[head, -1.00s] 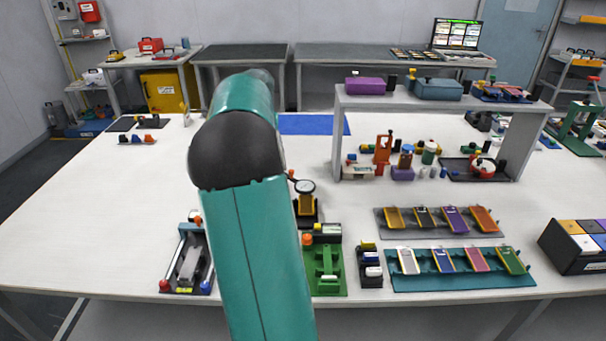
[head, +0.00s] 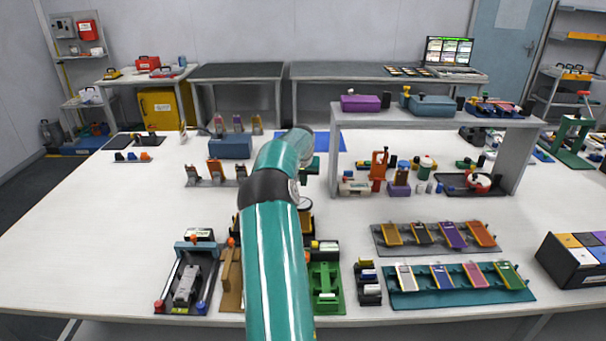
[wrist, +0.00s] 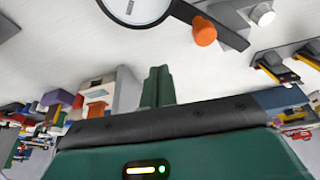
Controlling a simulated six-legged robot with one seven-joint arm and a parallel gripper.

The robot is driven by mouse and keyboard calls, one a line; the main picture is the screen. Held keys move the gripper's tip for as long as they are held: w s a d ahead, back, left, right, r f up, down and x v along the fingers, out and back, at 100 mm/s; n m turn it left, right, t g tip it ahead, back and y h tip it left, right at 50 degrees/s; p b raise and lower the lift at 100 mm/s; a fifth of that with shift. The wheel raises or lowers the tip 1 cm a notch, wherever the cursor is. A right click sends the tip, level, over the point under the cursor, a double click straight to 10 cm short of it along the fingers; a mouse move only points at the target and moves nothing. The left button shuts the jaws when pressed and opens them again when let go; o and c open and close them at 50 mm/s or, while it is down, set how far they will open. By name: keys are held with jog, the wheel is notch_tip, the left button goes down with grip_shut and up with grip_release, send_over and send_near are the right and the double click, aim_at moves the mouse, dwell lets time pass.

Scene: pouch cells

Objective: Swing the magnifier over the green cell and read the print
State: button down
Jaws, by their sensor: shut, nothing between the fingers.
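The magnifier (wrist: 140,8) shows at the top of the wrist view: a round pale lens in a black rim, cut off by the frame edge. A dark arm with an orange knob (wrist: 205,31) runs right from it. My gripper (wrist: 157,70) has its green fingers together and empty, below and left of the knob, apart from it. In the head view my arm hides the gripper and most of the magnifier; part of its rim (head: 304,203) shows beside the arm. A green cell (head: 508,275) lies at the right end of the teal rack (head: 460,297). Its print is too small to read.
A grey rack (head: 440,248) of several cells lies behind the teal one. A green fixture (head: 326,287) and a grey press (head: 186,283) flank my arm. A grey shelf (head: 430,118) stands behind.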

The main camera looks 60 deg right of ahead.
jog(key=shift+s+a+f, duration=0.3)
jog(key=shift+a+f, duration=0.4)
jog(key=shift+f, duration=0.05)
jog(key=shift+s+a+f, duration=0.25)
jog(key=shift+a+f, duration=0.45)
jog(key=shift+a, duration=0.1)
